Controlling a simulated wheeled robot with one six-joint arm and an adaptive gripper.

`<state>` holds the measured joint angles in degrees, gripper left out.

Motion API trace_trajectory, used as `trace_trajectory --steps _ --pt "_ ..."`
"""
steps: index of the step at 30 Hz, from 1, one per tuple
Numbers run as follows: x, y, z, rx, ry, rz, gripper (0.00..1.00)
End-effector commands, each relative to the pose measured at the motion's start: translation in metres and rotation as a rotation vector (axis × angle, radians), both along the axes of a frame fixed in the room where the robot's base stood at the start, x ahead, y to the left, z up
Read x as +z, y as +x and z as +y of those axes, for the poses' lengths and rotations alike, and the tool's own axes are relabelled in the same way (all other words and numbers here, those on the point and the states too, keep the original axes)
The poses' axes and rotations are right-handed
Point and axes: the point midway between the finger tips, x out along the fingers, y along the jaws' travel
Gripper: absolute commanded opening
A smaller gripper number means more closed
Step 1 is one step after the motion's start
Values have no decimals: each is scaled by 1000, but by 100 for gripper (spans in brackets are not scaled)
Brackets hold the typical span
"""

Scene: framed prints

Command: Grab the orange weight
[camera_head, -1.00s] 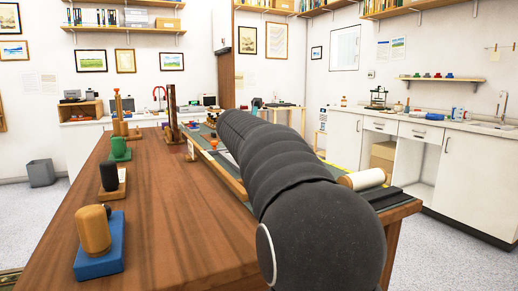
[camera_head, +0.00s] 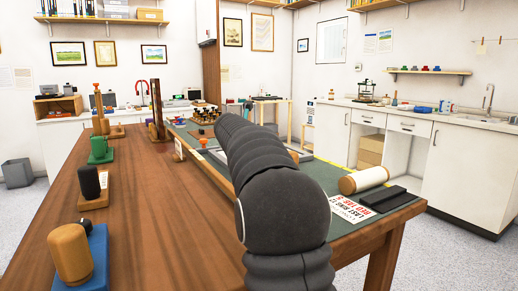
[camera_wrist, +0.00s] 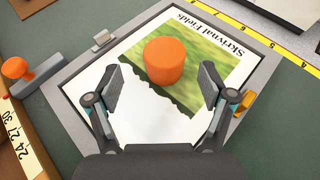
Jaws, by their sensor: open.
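The orange weight (camera_wrist: 164,60) is a short, upright cylinder in the wrist view. It stands on a print (camera_wrist: 205,52) with a green landscape and the words "Skrivnal Fields". My gripper (camera_wrist: 161,88) is open, with its two fingers spread to the left and right of the weight's near side. Nothing is held between them, and I see no contact with the weight. In the head view my dark arm covers the gripper and the weight.
A grey frame surrounds the print. An orange knob (camera_wrist: 16,68) stands left of it, beside a wooden ruler (camera_wrist: 25,150). A yellow tape measure (camera_wrist: 290,55) runs at upper right. In the head view, a cream roll (camera_head: 363,179) and black bars (camera_head: 390,198) lie at the bench's right.

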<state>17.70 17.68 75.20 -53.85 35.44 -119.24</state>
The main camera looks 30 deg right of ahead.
Motion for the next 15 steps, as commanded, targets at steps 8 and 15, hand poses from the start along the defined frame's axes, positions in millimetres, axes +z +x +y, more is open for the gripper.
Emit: trace_trajectory --steps 8,15 --pt "-10 15 -26 -5 2 0 81" --pt "-18 29 -41 -3 1 1 81"
